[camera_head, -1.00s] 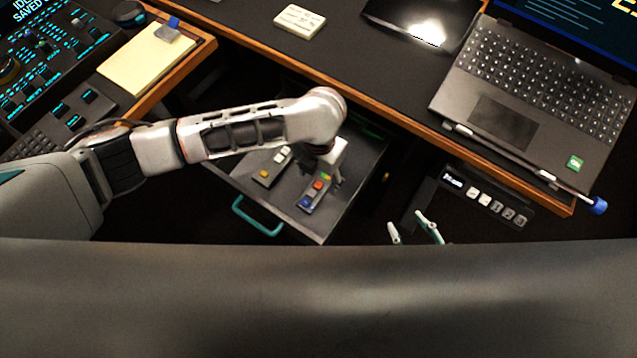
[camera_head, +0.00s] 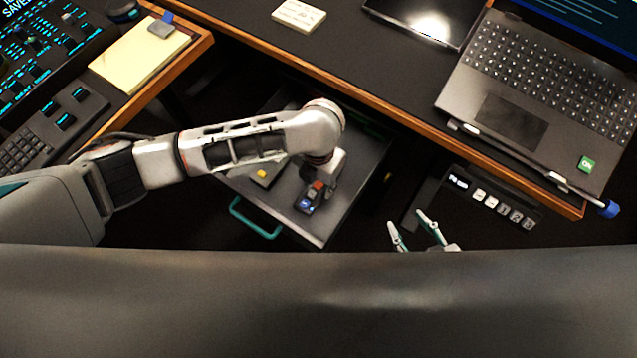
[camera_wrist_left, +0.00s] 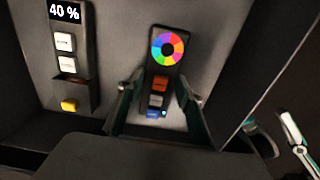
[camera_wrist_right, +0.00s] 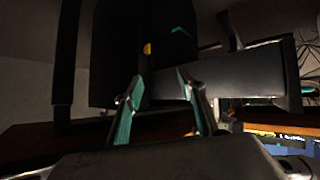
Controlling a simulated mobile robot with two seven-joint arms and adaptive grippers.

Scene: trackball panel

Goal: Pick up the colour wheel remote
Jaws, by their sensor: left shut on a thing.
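The colour wheel remote (camera_wrist_left: 163,72) is a dark slim remote with a rainbow ring, an orange, a grey and a blue button. It lies in the open drawer (camera_head: 345,205), and its button end also shows in the head view (camera_head: 309,199). My left gripper (camera_wrist_left: 158,88) is shut on the remote, one finger along each long side near the buttons. In the head view my left wrist hides the ring end. My right gripper (camera_wrist_right: 160,78) is open and empty; in the head view it (camera_head: 406,217) is outside the drawer, to its right.
A second remote (camera_wrist_left: 66,60) with a 40 % display lies beside it in the drawer. The drawer's teal handle (camera_head: 254,220) faces me. The desk edge (camera_head: 400,118) runs above the drawer. A laptop (camera_head: 530,90) and a button panel (camera_head: 488,195) are to the right.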

